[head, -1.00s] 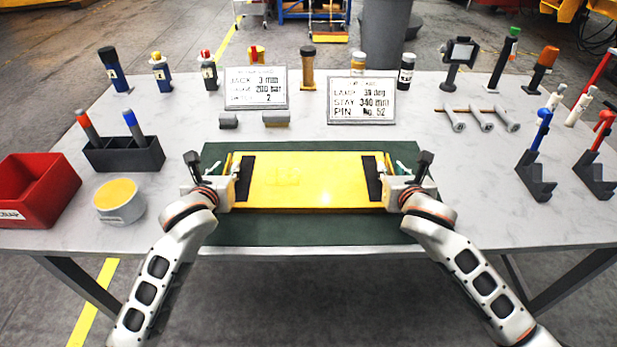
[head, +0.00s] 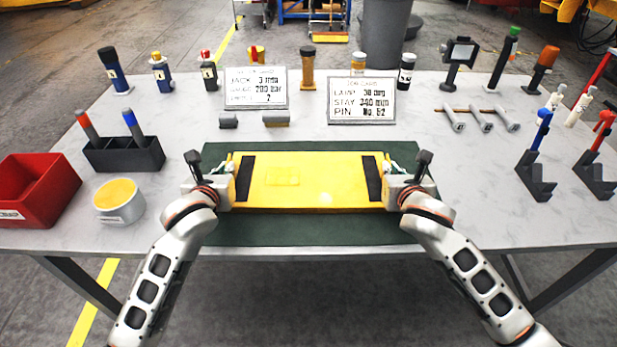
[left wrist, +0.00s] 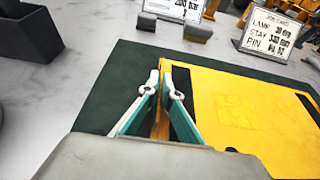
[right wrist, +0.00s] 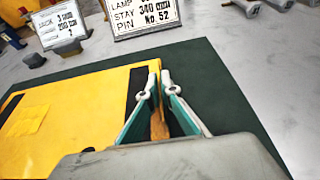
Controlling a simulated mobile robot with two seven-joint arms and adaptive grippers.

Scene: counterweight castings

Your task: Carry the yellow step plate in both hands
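The yellow step plate (head: 310,182) lies level above or on the dark green mat (head: 310,232), with a black strip near each end. Whether it touches the mat is not clear. My left gripper (head: 229,172) is at the plate's left end; in the left wrist view its fingers (left wrist: 161,88) close around a thin yellow edge of the plate (left wrist: 235,100). My right gripper (head: 391,172) is at the right end; in the right wrist view its fingers (right wrist: 158,90) have a yellow edge of the plate (right wrist: 75,100) between them. The inner finger pads partly hide these edges.
Two job cards (head: 361,99) stand behind the mat. A red bin (head: 38,190), a round tin (head: 119,201) and a dark holder (head: 125,154) are on the left. Blue and red tools in black stands (head: 536,177) are on the right. Several bottles and tools line the back.

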